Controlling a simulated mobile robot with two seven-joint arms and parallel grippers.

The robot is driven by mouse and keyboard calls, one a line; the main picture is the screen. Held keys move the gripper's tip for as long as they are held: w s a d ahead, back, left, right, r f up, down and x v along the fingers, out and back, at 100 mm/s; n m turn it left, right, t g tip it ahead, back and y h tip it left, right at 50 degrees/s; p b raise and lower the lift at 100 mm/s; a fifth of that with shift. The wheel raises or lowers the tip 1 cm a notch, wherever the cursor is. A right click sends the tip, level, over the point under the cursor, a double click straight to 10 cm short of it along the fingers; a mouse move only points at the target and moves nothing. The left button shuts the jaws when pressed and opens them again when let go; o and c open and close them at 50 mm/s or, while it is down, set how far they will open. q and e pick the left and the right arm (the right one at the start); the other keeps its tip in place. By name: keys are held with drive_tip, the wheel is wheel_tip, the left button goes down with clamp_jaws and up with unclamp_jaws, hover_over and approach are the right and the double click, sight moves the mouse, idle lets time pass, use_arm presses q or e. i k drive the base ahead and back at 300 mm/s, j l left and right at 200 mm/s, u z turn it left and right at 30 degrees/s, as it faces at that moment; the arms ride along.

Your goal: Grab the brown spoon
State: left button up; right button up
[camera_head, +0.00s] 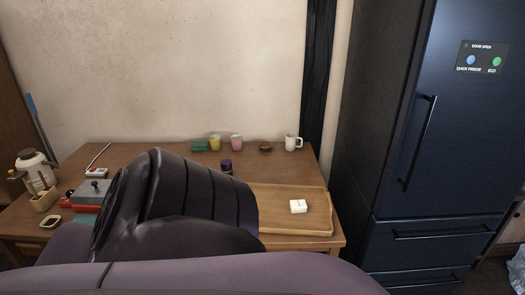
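I cannot make out a brown spoon for certain. A light wooden holder (45,200) at the left end of the table has thin brown utensils (42,181) standing in it; they are too small to tell apart. Neither of my grippers is visible. A large dark ribbed part, which looks like mine, covers the middle and front of the table and hides what lies behind it.
The wooden table (136,154) stands against a clay wall. A tray (277,198) holds a white block (298,206). A green block (200,147), yellow cup (214,143), pink cup (236,142), brown bowl (265,147) and white mug (292,142) line the back. A dark fridge (440,130) stands right.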

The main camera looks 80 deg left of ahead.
sight(39, 172)
drive_tip(key=u, duration=3.05)
drive_tip(key=i+j+u, duration=0.1)
drive_tip(key=i+u, duration=0.15)
drive_tip(key=u, duration=0.15)
drive_tip(key=i+j+u, duration=0.1)
drive_tip(key=u, duration=0.25)
drive_tip(key=i+l+u, duration=0.1)
drive_tip(key=i+u, duration=0.3)
